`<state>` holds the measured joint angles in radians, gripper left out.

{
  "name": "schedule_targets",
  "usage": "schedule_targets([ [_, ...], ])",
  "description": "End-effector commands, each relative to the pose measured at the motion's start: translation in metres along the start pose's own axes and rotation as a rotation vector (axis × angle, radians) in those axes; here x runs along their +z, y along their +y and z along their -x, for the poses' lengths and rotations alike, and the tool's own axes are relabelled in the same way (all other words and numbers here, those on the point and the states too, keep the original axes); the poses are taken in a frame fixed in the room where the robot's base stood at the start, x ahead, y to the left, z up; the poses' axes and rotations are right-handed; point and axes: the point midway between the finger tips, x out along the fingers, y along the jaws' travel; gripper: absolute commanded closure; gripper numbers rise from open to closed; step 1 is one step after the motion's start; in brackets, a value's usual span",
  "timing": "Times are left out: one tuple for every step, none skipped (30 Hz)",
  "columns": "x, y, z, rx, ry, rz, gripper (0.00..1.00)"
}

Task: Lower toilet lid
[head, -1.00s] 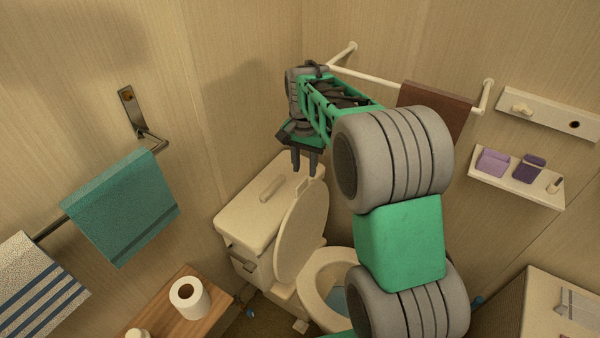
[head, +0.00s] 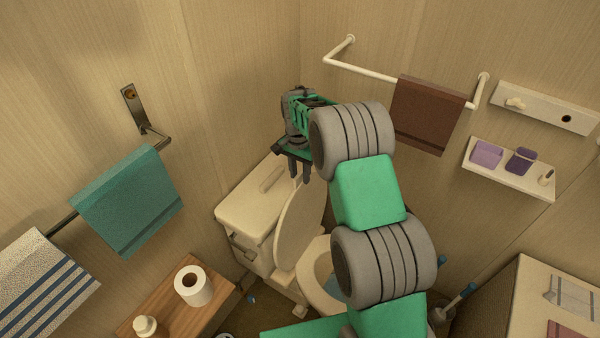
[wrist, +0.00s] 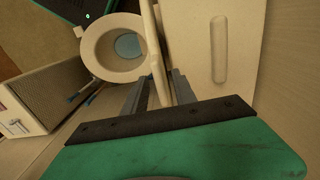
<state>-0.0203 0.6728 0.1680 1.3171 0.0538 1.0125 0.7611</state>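The beige toilet lid (head: 301,225) stands raised, leaning near the tank (head: 250,210). The toilet bowl and seat (head: 313,285) are partly hidden behind my arm in the head view. My gripper (head: 299,174) points down at the lid's top edge, in front of the tank. In the wrist view, the fingers (wrist: 157,92) are apart, and the lid (wrist: 154,50) shows edge-on between them in the picture. Nothing is visibly clamped; I cannot tell whether a finger touches the lid. The open bowl (wrist: 112,47) lies beyond, to the left of the lid.
A wooden stand (head: 165,298) with a toilet roll (head: 193,286) is left of the toilet. A wall rail (head: 362,70) with a brown towel (head: 428,112) is behind my arm. A teal towel (head: 130,205) hangs at left. A beige cabinet (head: 530,300) stands at lower right.

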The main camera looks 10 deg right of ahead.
Motion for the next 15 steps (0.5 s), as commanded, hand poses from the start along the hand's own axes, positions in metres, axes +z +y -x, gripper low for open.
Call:
schedule_targets([
  [0.0001,0.0001,0.0000,0.000,0.000,0.000,0.71],
  [0.0001,0.0001,0.0000,0.000,0.000,0.000,0.73],
  [0.0001,0.0001,0.0001,0.000,0.000,0.000,0.76],
  [0.0000,0.0001,0.0001,0.000,0.000,0.000,0.79],
  [0.0000,0.0001,0.0002,0.000,0.000,0.000,0.81],
  [0.0001,0.0001,0.0002,0.000,0.000,0.000,0.84],
  [0.0001,0.0001,0.0002,0.000,0.000,0.000,0.87],
  [0.0001,0.0001,0.0002,0.000,0.000,0.000,0.89],
  [0.0001,0.0001,0.0002,0.000,0.000,0.001,0.93],
  [0.0001,0.0001,0.0003,0.000,0.000,0.001,0.95],
  [0.0001,0.0001,0.0003,0.000,0.000,0.001,0.98],
  [0.0001,0.0001,0.0003,0.000,0.000,0.001,1.00],
  [0.0001,0.0001,0.0003,0.000,0.000,0.001,1.00],
  [0.0001,0.0001,0.0003,0.000,0.000,0.001,1.00],
  [0.0001,0.0000,0.0004,0.000,0.000,0.001,1.00],
])
